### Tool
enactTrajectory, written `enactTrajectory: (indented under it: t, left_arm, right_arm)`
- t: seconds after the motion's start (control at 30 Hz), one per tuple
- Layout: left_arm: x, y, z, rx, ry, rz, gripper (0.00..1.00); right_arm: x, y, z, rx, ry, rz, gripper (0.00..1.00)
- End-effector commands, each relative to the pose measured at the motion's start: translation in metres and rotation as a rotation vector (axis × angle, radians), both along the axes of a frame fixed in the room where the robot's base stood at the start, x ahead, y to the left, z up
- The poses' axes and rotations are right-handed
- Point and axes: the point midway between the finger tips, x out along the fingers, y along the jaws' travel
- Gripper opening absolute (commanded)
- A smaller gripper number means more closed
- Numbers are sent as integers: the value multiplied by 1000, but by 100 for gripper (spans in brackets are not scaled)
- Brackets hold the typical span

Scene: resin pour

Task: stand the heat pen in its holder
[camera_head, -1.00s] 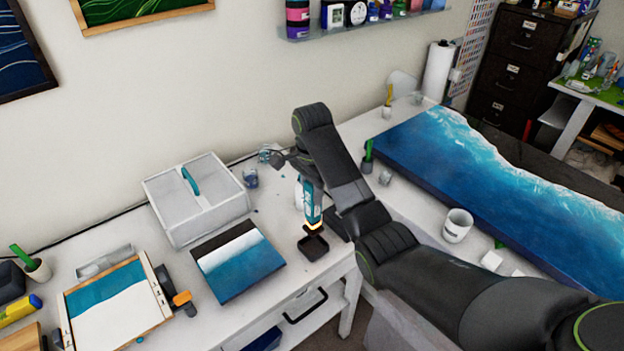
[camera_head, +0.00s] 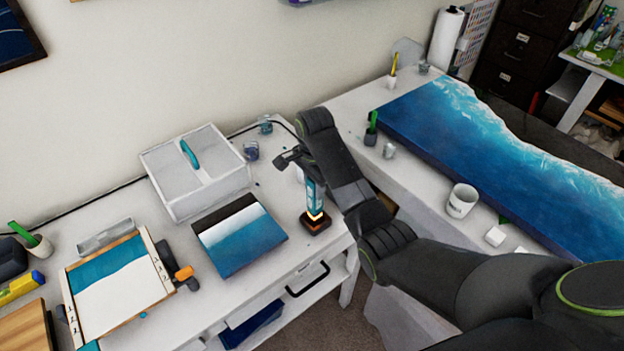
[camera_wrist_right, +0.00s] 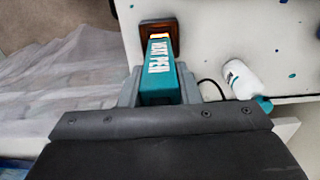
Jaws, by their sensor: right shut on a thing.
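The teal heat pen (camera_head: 314,194) is upright in the head view, its orange lower end at the small dark square holder (camera_head: 316,222) near the table's right edge. The pen's lower end appears to be inside the holder; whether it rests on the bottom is hidden. My right gripper (camera_head: 303,170) is shut on the pen's upper part from above. In the right wrist view the pen (camera_wrist_right: 159,70), lettered "HEAT PEN", runs between the fingers of my gripper (camera_wrist_right: 158,90) towards the holder (camera_wrist_right: 146,27). My left gripper is not in view.
A blue-and-white panel (camera_head: 240,238) lies left of the holder, with a pale lidded box (camera_head: 206,200) behind it. A long blue slab (camera_head: 470,160) fills the right table.

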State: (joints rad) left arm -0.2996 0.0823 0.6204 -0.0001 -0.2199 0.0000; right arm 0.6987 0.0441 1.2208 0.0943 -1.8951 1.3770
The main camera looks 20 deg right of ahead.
Motion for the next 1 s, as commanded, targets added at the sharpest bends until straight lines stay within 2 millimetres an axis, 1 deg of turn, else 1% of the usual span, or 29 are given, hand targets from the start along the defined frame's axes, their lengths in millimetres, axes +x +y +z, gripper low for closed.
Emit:
enactTrajectory:
  t: [0.17,0.47,0.5,0.6,0.7,1.0]
  left_arm:
    - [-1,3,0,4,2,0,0]
    - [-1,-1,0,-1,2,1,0]
    - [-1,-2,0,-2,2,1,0]
    - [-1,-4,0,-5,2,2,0]
    - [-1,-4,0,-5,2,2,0]
    - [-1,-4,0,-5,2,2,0]
  right_arm:
    - [0,-3,-5,-1,-1,1,7]
    - [0,-3,-6,-1,-1,1,7]
    - [0,-3,-6,-1,-1,1,31]
    - [0,-3,-6,-1,-1,1,44]
    - [0,-3,-6,-1,0,1,55]
    - [1,-3,-5,0,0,2,55]
